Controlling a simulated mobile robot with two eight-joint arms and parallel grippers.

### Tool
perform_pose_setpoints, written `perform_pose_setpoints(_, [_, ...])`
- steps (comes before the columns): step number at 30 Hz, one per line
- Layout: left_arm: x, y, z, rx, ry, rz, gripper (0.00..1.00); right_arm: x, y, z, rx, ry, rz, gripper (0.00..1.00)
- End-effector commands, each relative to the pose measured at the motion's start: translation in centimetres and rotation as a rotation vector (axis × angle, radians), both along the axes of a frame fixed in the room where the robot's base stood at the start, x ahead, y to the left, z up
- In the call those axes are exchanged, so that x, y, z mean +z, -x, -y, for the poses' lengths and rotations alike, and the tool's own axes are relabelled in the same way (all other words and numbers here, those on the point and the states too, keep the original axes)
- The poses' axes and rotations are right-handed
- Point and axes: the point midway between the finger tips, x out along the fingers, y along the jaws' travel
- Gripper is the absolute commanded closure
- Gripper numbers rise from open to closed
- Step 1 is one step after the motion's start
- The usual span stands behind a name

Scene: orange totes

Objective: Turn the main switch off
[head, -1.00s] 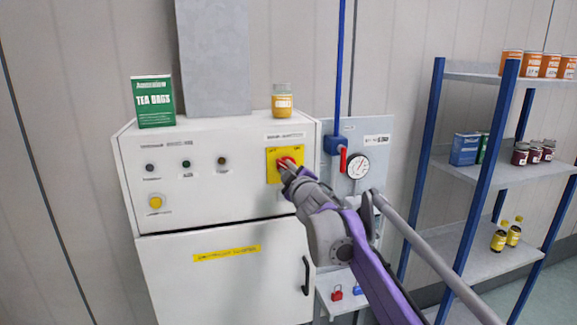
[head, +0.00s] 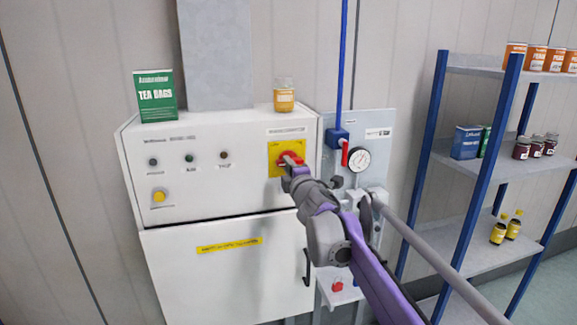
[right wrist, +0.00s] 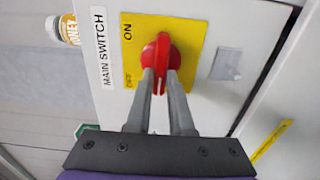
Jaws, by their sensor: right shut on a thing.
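The main switch is a red rotary knob (right wrist: 164,52) on a yellow plate (right wrist: 200,32) marked ON and OFF. A MAIN SWITCH label (right wrist: 102,48) is beside it, turned sideways in the right wrist view. In the head view the red knob (head: 291,157) is at the upper right of the white cabinet. My right gripper (right wrist: 161,82) has its two fingers on either side of the knob's grip ridge, shut on it. The ridge runs up and down in the wrist view; I cannot tell which mark it points to. My left gripper is not in view.
A honey jar (head: 284,95) and a green tea bags box (head: 155,96) stand on the cabinet (head: 220,215). To the right are a gauge (head: 358,160), a red-handled valve (head: 345,152) and a blue shelf rack (head: 480,180) with jars and boxes.

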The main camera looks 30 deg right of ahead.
Motion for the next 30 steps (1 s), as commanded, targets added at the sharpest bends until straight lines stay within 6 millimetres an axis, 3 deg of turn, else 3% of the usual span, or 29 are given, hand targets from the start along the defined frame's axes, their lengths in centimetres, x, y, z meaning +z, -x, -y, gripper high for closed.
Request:
perform_pose_setpoints(14, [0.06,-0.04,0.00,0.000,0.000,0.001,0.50,0.02,-0.01,0.01,0.000,0.018,-0.004,1.00])
perform_pose_setpoints(15, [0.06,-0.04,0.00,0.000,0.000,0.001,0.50,0.02,-0.01,0.01,0.000,0.018,-0.004,0.78])
perform_pose_setpoints(20, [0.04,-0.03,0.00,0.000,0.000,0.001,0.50,0.01,-0.01,0.01,0.000,0.017,-0.004,0.50])
perform_pose_setpoints(30, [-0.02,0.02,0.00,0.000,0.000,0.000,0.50,-0.02,0.28,-0.06,0.000,0.016,-0.004,0.50])
